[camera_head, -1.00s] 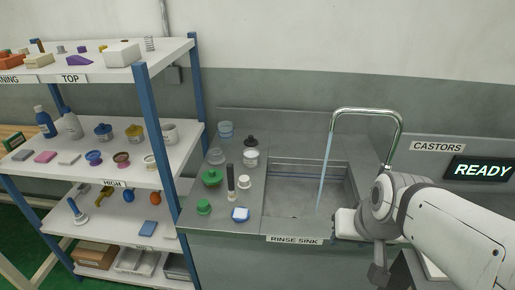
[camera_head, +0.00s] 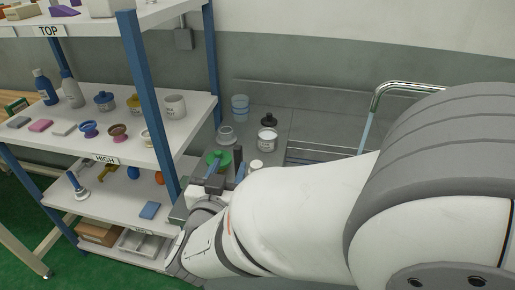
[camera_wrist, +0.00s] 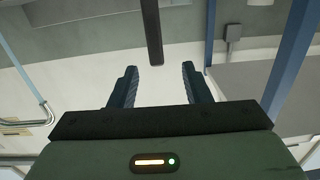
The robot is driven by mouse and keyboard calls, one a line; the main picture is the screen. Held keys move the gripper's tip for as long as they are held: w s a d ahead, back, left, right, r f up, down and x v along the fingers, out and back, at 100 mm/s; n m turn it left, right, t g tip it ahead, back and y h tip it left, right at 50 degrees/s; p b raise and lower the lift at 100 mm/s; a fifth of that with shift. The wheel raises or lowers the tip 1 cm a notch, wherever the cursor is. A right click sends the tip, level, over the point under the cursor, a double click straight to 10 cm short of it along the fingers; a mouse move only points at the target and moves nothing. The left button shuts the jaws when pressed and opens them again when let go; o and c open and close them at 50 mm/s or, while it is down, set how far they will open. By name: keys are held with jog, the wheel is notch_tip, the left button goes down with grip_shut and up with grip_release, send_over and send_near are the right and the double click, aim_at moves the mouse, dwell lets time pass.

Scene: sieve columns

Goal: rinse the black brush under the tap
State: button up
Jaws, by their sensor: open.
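The black brush (camera_wrist: 153,30) shows in the wrist view as a dark upright bar just beyond and between my fingertips. In the head view a dark post beside my gripper looks like its handle (camera_head: 239,168); its lower part is hidden. My gripper (camera_wrist: 158,70) is open, with nothing between its fingers. In the head view it is low over the left side of the counter, partly hidden by my arm. The chrome tap (camera_head: 410,87) stands at the right, with a pale blue stream (camera_head: 366,132) below it. My arm covers most of the rinse sink (camera_head: 305,152).

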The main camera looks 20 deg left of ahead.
aim_at(237, 152)
jog(key=shift+t, duration=0.3)
jog(key=w, duration=0.7)
jog(key=shift+w+a+r, duration=0.1)
jog(key=shift+a, duration=0.05)
grip_shut()
